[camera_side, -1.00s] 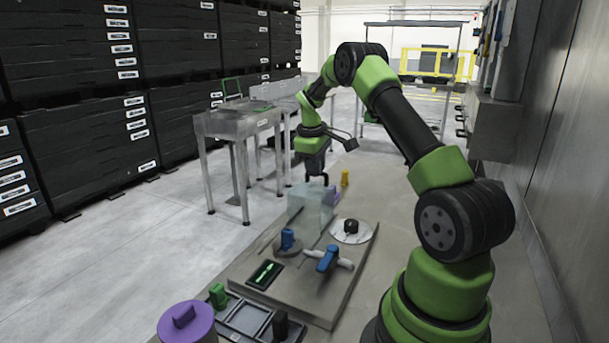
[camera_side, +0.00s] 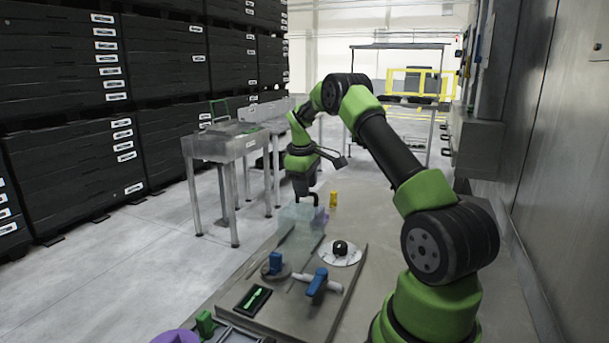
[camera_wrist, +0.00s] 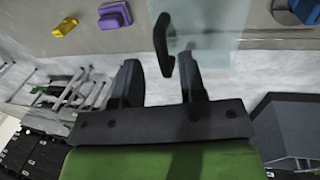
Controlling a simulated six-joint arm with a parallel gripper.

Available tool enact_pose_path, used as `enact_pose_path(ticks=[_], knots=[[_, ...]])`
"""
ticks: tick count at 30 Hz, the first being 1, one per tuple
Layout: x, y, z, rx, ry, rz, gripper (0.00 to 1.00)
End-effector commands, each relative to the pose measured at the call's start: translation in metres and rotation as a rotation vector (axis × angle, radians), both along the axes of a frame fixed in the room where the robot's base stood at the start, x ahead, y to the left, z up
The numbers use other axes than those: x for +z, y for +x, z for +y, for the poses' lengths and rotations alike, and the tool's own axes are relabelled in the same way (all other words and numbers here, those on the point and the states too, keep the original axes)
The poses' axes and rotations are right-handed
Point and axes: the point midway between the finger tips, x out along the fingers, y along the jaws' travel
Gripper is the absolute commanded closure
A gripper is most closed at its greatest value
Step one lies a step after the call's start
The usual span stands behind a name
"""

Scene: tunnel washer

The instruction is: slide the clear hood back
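The clear hood (camera_side: 298,222) is a see-through box on the grey bench plate in the side view. Its pale sheet also shows in the wrist view (camera_wrist: 222,28). A black hooked handle (camera_wrist: 162,42) stands on the hood. My gripper (camera_wrist: 161,62) is at this handle, with its two dark fingers apart. The handle lies across the gap, closer to the right finger, and no clamping shows. In the side view my gripper (camera_side: 300,192) is just above the hood's far part; contact is unclear there.
A purple block (camera_wrist: 114,15) and a yellow piece (camera_wrist: 65,27) lie beyond the hood.

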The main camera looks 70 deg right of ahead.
Motion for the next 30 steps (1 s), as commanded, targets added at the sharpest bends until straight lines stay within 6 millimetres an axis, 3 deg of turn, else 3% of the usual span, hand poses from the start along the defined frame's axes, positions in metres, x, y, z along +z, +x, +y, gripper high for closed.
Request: enact_pose_path(ticks=[9, 15, 30], knots=[[0.059, 0.001, 0.011, 0.001, -0.006, -0.005, 0.62], [0.086, 0.001, 0.016, 0.001, -0.004, -0.004, 0.62], [0.092, 0.000, 0.018, 0.001, -0.003, -0.002, 0.62]])
